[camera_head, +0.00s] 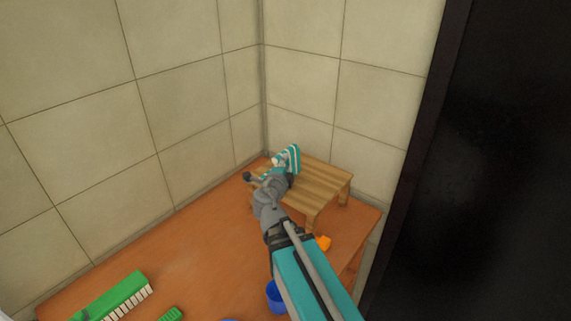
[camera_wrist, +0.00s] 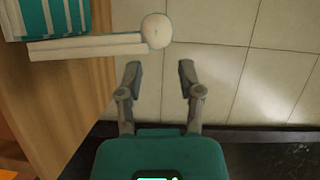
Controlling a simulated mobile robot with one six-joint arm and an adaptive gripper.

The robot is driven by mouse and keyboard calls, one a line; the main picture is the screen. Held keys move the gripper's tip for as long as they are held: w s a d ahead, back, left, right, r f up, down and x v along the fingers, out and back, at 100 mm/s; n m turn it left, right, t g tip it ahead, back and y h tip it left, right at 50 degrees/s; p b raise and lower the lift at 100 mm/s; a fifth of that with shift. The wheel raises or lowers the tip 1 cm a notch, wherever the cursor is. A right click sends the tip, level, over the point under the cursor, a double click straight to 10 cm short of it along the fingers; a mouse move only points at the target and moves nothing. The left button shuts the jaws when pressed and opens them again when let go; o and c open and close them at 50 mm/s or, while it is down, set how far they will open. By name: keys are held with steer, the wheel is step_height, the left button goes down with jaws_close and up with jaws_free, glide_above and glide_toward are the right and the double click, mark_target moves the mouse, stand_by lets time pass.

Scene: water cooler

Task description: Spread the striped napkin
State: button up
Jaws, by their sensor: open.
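The striped napkin (camera_head: 288,157), teal and white, is bunched at the back left corner of the small wooden table (camera_head: 322,180). Part of it shows at the top left of the wrist view (camera_wrist: 50,18), over the wood. My gripper (camera_wrist: 160,70) is open, with nothing between its fingertips. In the wrist view it lies to the right of and below the napkin, apart from it. A pale bar with a round knob (camera_wrist: 156,30) extends beside the napkin; I cannot tell whether it is part of it. My arm hides part of the table in the head view.
Tiled walls (camera_head: 190,120) meet behind the table. A green brush (camera_head: 115,298) lies at the lower left, and an orange object (camera_head: 323,243) and a blue container (camera_head: 275,296) are near my arm. A dark panel (camera_head: 480,170) stands on the right.

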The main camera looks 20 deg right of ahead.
steer(key=o, duration=0.6)
steer(key=shift+c, duration=0.2)
steer(key=shift+r, duration=0.25)
step_height(320, 180, up, 8)
steer(key=p, duration=0.8)
steer(key=shift+f, duration=0.25)
steer(key=shift+d, duration=0.1)
